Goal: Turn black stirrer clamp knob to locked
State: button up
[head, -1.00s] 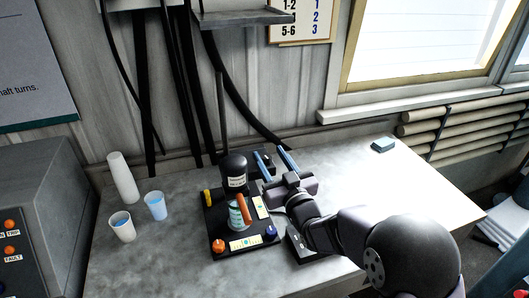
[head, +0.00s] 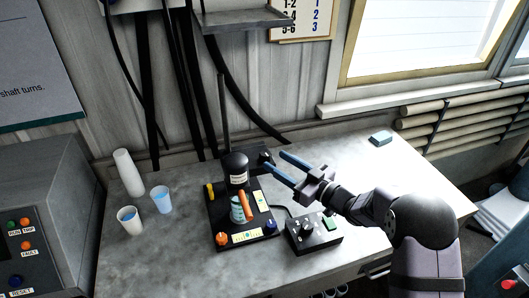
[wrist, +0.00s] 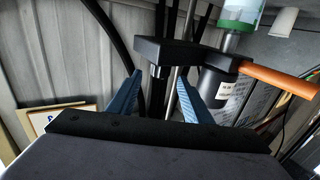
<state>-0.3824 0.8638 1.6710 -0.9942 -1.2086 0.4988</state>
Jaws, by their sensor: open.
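The disperser stands on a black base plate (head: 212,215). Its black motor head with a white label (head: 236,168) is on an upright rod. The black clamp (head: 266,156) is just right of the motor head, small and partly hidden by my fingers in the head view. My gripper (head: 273,160) is open, with blue fingers pointing left at the clamp. In the wrist view the knob lies between the fingertips (wrist: 160,80), apparently beyond them; contact cannot be told.
An orange handle (head: 248,206) stands by the beaker (head: 236,210). A control box (head: 313,234) sits right, below my arm. Cups (head: 160,199) stand left. The table's right side is mostly clear.

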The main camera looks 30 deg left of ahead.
aim_at(269, 157)
jog(key=shift+p+x, duration=1.25)
jog(key=shift+x, duration=2)
jog(key=shift+a, duration=0.1)
jog(key=c, duration=1.1)
